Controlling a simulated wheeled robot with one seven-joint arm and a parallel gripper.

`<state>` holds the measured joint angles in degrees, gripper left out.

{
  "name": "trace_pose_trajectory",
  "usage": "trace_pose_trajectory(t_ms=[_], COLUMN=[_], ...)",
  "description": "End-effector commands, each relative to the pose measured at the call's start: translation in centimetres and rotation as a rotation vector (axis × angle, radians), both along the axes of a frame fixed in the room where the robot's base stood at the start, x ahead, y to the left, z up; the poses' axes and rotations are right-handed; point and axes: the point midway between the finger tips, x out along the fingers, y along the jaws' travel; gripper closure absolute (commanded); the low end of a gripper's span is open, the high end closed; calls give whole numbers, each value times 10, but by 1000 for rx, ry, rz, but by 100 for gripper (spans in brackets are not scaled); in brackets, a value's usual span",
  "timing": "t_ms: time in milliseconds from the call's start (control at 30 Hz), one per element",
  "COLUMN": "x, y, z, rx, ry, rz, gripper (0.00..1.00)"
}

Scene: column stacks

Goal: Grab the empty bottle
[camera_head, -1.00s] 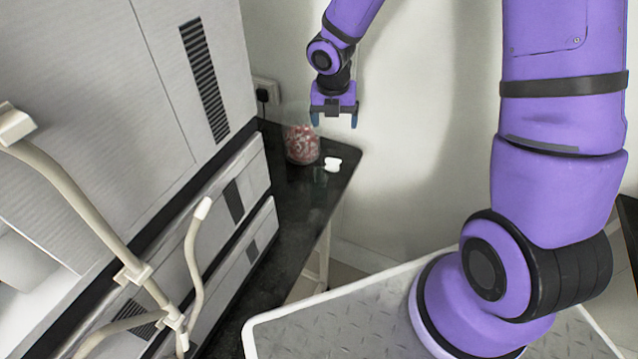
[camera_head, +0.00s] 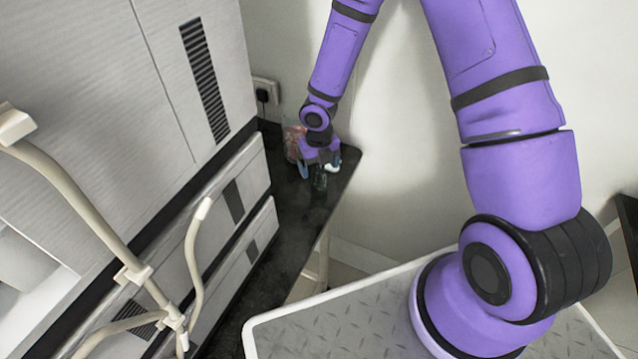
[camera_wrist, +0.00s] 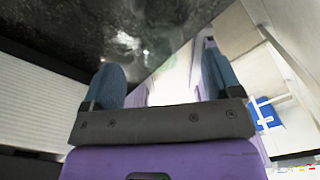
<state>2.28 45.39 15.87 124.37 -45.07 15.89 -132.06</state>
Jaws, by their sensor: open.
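A small, see-through greenish bottle (camera_head: 320,180) stands on the dark countertop (camera_head: 282,235) near its right edge, in the head view. My gripper (camera_head: 319,168) is low over the counter, right behind and above the bottle, with its blue fingers apart. Whether it touches the bottle I cannot tell. In the wrist view my gripper (camera_wrist: 160,75) is open, with the dark counter and a bright strip showing beyond the fingers. I cannot make out the bottle clearly there.
A clear jar with red and white contents (camera_head: 291,138) stands just left of my gripper, partly hidden by it. A small white object (camera_head: 334,162) is close by the right finger. Grey cabinets (camera_head: 195,70) line the left, and a pale wall (camera_head: 405,150) stands behind.

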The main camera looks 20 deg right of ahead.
Motion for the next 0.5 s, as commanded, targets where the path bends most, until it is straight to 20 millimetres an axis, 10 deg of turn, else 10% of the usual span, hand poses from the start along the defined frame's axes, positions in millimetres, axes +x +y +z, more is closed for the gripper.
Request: trace_pose_trajectory(t_ms=[500], x=[0], y=[-1], z=[-52], rx=[-1], ry=[1], rz=[-1], gripper=[16])
